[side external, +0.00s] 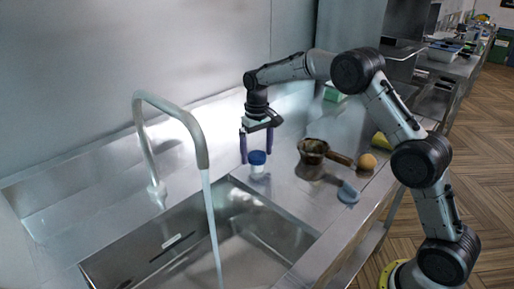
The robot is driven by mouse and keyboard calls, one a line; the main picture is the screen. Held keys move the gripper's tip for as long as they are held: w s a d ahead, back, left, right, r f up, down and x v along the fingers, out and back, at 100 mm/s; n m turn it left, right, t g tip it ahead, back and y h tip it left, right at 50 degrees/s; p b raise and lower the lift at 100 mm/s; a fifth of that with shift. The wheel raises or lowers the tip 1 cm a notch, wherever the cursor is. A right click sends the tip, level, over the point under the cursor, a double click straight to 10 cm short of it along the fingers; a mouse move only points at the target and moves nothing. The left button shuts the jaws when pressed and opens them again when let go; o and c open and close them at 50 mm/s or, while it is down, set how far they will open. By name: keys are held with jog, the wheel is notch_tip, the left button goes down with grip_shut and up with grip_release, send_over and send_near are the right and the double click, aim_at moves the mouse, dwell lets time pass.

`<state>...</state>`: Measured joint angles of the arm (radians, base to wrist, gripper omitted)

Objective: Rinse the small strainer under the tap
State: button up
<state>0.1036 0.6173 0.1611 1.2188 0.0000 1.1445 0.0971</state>
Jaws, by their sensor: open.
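My gripper (256,157) is open and points down over the counter behind the sink. Its two dark purple-blue fingers are apart, and a small clear container with a blue lid (257,160) shows between and just below the tips; I cannot tell the depth gap. The tap (181,112) is a tall grey arch at the left, with water (211,228) running into the sink (262,205). No strainer is clearly recognisable. A small brown round vessel with a long handle (313,147) stands on the counter right of my gripper; I cannot tell whether it is the strainer.
A blue-grey object (348,194) lies near the counter's front edge. A tan ball (367,161) and a yellow item (380,140) are farther right. A green box (333,93) stands at the back. The metal wall (130,60) is close behind the tap.

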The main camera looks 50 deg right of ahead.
aim_at(257, 155)
notch_tip(257, 155, up, 14)
dwell(0.5)
jog(key=shift+f, duration=0.1)
